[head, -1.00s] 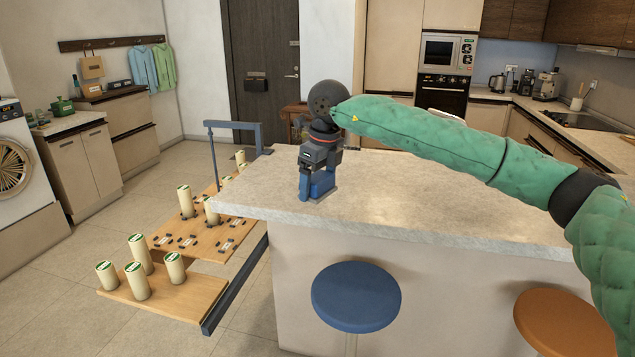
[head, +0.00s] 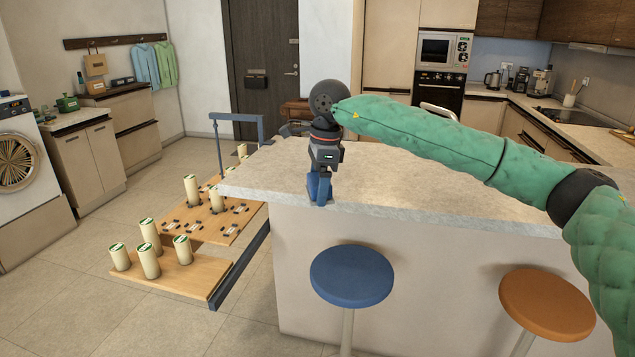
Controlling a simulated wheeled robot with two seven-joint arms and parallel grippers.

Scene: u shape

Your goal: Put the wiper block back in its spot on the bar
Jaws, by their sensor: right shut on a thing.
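My right gripper (head: 312,188) reaches over the near left part of the bar's pale worktop (head: 430,185) and points down. It is shut on a small blue block (head: 322,195), which I take for the wiper block. The blue fingers and the block look alike, and the fingers hide part of it. The block is at or just above the worktop near its front edge; I cannot tell if it touches. I see no marked spot on the worktop. My left gripper is not in view.
A blue stool (head: 352,276) and an orange-brown stool (head: 546,304) stand before the bar. Left of it is a low wooden rack (head: 185,275) with several cream cylinders and a blue frame (head: 238,118). Most of the worktop is clear.

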